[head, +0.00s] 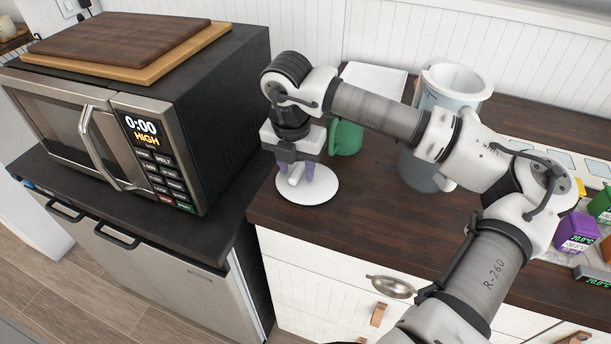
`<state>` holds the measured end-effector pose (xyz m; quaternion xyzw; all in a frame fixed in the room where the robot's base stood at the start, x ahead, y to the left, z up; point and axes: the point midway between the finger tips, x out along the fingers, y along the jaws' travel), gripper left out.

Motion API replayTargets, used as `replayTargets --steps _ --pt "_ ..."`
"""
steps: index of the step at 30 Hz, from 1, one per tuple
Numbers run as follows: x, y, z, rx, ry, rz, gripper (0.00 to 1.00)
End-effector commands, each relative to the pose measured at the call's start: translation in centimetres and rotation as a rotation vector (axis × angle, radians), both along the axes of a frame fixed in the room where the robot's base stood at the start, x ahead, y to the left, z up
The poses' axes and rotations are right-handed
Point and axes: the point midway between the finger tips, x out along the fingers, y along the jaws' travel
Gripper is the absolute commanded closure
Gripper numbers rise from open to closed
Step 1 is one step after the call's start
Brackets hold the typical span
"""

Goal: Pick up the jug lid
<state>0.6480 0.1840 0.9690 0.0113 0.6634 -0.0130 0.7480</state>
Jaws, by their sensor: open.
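The jug lid (322,190) looks like a flat white round disc on the dark wooden counter, near its left front edge. A light upright piece, seemingly its knob, rises at its middle. My gripper (296,183) points down over the lid, with its purple fingers open on either side of that piece. I cannot tell whether the fingers touch it. A tall pale jug (458,80) stands at the back of the counter, partly hidden behind my arm.
A green mug (346,138) stands just behind my gripper. A microwave (200,110) with cutting boards (120,45) on top is to the left.

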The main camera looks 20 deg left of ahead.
Motion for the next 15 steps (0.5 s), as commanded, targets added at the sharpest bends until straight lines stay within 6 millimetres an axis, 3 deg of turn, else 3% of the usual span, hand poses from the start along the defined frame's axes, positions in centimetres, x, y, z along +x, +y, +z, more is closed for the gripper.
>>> replayTargets --steps 6,15 --pt "0.02 0.00 -0.06 0.000 -0.001 0.000 0.61" --pt "0.01 0.00 -0.03 0.000 -0.001 0.000 1.00"
